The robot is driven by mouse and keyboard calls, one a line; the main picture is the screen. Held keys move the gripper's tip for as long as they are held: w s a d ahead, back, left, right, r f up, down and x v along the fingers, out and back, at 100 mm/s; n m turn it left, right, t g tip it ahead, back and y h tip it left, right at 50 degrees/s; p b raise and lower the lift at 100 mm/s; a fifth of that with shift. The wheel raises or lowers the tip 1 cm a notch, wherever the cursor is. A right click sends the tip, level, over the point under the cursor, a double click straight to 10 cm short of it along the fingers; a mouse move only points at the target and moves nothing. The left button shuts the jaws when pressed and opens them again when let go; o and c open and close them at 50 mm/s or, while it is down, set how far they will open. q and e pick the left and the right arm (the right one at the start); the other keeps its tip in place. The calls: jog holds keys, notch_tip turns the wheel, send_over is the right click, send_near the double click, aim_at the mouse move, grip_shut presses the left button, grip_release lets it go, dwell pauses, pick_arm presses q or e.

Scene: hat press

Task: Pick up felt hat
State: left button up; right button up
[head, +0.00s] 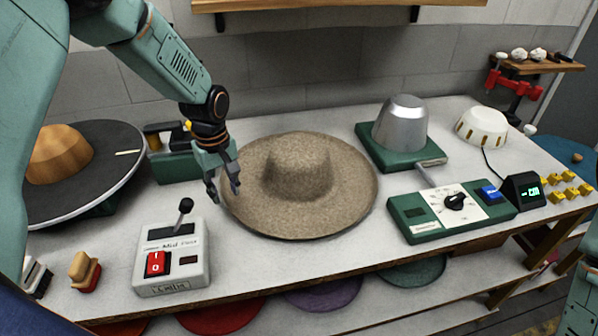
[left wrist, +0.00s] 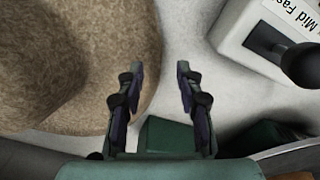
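The felt hat (head: 298,180) is brown, wide-brimmed and rests crown up on the middle of the white table. My left gripper (head: 224,194) is open and points down at the hat's left brim edge. In the left wrist view the hat (left wrist: 60,70) fills the left side. There the two fingers of my left gripper (left wrist: 166,75) are apart, with only bare table visible between their tips. The left finger overlaps the brim edge; I cannot tell whether it touches. My right gripper is not clearly in view; a green part of my body shows at the lower right edge.
A control box (head: 172,255) with a lever and red switch stands left of the hat. A metal dome on a green base (head: 402,130) and a green dial panel (head: 452,212) stand right. A dark round plate (head: 95,190) with a wooden block is far left.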

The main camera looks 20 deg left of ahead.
aim_at(228, 203)
pick_arm(q)
jog(key=f, duration=0.4)
jog(key=shift+w+d, duration=0.15)
jog(key=shift+w, duration=0.05)
jog(key=shift+s+f, duration=0.1)
jog(key=shift+f, duration=0.05)
jog(key=shift+s, duration=0.2)
jog(key=shift+w, duration=0.35)
jog(key=c, duration=0.5)
jog(key=shift+s, duration=0.15)
grip_shut()
jog(key=shift+s, duration=0.1)
